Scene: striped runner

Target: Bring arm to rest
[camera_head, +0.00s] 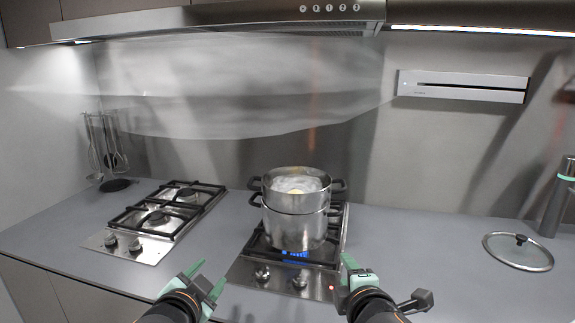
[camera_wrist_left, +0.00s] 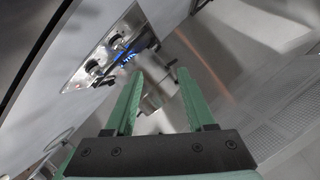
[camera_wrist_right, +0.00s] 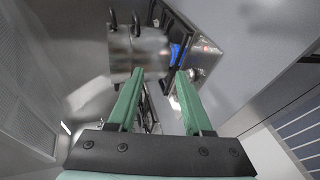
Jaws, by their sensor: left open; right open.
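My left gripper (camera_head: 208,277) is at the front edge of the counter, left of the right-hand stove. Its two green fingers are apart and empty, as the left wrist view (camera_wrist_left: 155,75) also shows. My right gripper (camera_head: 352,268) is at the front, right of the same stove. In the right wrist view (camera_wrist_right: 160,78) its fingers are apart with nothing between them. A steel pot stack (camera_head: 295,228) with dark side handles stands on the right-hand stove, apart from both grippers in the head view. Something pale and yellowish lies in its open top.
The right-hand stove (camera_head: 262,272) shows a blue glow under the pot. Another gas stove (camera_head: 140,250) on the left is empty. A glass lid (camera_head: 518,252) lies on the right counter near a dark cylinder (camera_head: 557,197). Utensils hang on a stand (camera_head: 118,184) at left. A hood (camera_head: 220,18) is overhead.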

